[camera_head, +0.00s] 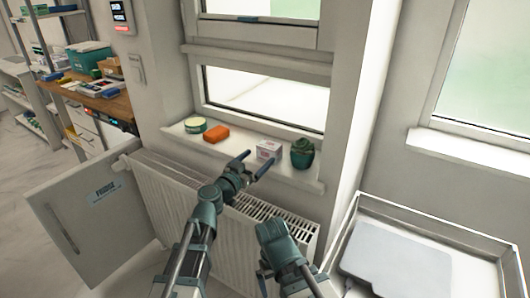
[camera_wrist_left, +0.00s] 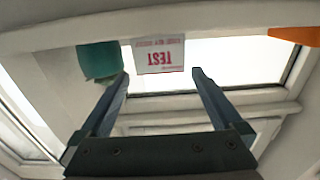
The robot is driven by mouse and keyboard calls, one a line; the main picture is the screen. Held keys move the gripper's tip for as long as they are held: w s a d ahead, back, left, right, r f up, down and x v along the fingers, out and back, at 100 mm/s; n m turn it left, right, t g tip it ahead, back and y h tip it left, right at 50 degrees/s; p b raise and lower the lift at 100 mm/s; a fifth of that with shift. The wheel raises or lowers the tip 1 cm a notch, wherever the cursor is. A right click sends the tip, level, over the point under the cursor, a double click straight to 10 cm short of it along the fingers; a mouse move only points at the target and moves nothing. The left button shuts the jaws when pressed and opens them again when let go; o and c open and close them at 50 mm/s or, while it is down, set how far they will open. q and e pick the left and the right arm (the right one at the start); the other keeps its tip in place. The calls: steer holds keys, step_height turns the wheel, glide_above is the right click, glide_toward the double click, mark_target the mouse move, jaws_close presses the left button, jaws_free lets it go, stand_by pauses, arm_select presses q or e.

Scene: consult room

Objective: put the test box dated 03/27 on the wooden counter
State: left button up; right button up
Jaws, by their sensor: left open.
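A small white test box (camera_head: 269,150) with pink-red print stands on the white windowsill. In the left wrist view the box (camera_wrist_left: 158,54) shows upside down with the red word TEST; its small date line is too blurred to read. My left gripper (camera_head: 254,163) is open and empty just in front of the box. In the wrist view the box appears beyond and between its fingertips (camera_wrist_left: 160,74), apart from them. The wooden counter (camera_head: 108,103) is at the left, beyond the radiator. My right arm is at the bottom centre; its fingers cannot be made out.
On the sill (camera_head: 180,131) are a green-and-cream tin (camera_head: 195,126), an orange item (camera_head: 216,134) and a dark green jar (camera_head: 303,154) close right of the box. A radiator (camera_head: 185,195) is below. A fridge door (camera_head: 92,220) stands open left. The counter holds several boxes and a teal bin (camera_head: 88,58).

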arm_select(q)
steer(key=shift+v, duration=2)
